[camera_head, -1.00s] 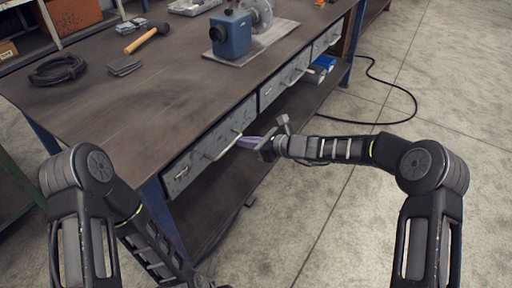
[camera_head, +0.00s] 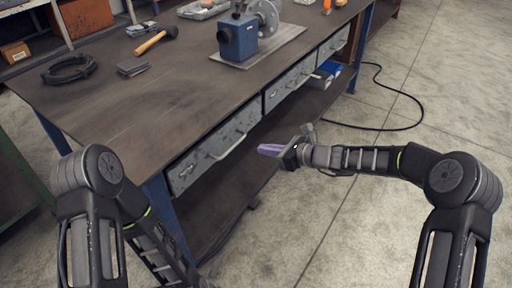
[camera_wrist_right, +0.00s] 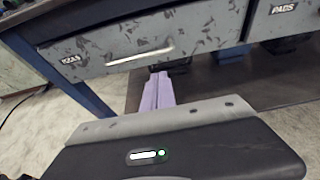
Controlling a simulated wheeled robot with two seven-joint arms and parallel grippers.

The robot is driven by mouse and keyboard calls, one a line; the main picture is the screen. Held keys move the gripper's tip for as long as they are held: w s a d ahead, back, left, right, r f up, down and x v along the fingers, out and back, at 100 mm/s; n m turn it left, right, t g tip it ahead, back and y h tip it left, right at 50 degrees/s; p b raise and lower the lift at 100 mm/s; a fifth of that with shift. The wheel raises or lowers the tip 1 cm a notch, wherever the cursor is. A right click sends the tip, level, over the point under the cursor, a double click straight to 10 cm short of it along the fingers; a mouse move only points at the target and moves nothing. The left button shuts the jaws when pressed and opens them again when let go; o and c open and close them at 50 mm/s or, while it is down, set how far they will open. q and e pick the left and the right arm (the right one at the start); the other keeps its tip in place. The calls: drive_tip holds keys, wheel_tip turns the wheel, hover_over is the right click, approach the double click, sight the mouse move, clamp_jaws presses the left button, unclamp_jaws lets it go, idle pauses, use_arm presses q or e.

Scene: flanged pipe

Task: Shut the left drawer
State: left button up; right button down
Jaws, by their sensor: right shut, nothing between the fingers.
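The left drawer (camera_head: 197,166) is a scuffed grey front with a pale bar handle (camera_head: 232,145), under the near end of the workbench top. Its front looks about level with the neighbouring drawer, and I see no clear gap. It also shows in the right wrist view (camera_wrist_right: 90,52), with its handle (camera_wrist_right: 140,57) and a partly readable label. My right gripper (camera_head: 268,150) has its purple fingers shut and empty, in front of the drawer and apart from the handle. The fingers also show in the wrist view (camera_wrist_right: 158,92), below the drawer front. My left gripper is out of view.
The workbench (camera_head: 120,105) has more grey drawers (camera_head: 290,83) to the right and a lower shelf (camera_head: 215,205). A blue vise (camera_head: 237,38), a hammer (camera_head: 152,42) and a coiled cable (camera_head: 68,69) lie on top. Concrete floor (camera_head: 330,230) is open to the right.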

drive_tip(key=v, duration=0.7)
drive_tip(key=shift+d, duration=0.1)
drive_tip(key=s+d+f+n+g+h+p, duration=0.1)
drive_tip(key=s+d+f+n+g+h, duration=0.15)
drive_tip(key=s+f+n, duration=0.55)
drive_tip(key=s+d+f+n+g+h+p, duration=0.1)
drive_tip(key=s+d+f+n+h+p, duration=0.2)
drive_tip(key=s+f, duration=0.5)
drive_tip(key=s+a+f+n+g+h+p, duration=0.1)
drive_tip(key=s+n, duration=0.4)
drive_tip(key=s, duration=0.5)
drive_tip(key=s+a+f+n+g+h+p, duration=0.1)
drive_tip(key=s+a+f+n+g+p, duration=0.1)
drive_tip(key=s+n, duration=0.4)
drive_tip(key=s+a+p, duration=0.1)
drive_tip(key=s+p, duration=0.1)
drive_tip(key=s, duration=0.2)
drive_tip(key=shift+s+a+f+n, duration=0.2)
drive_tip(key=shift+s+a+n, duration=0.1)
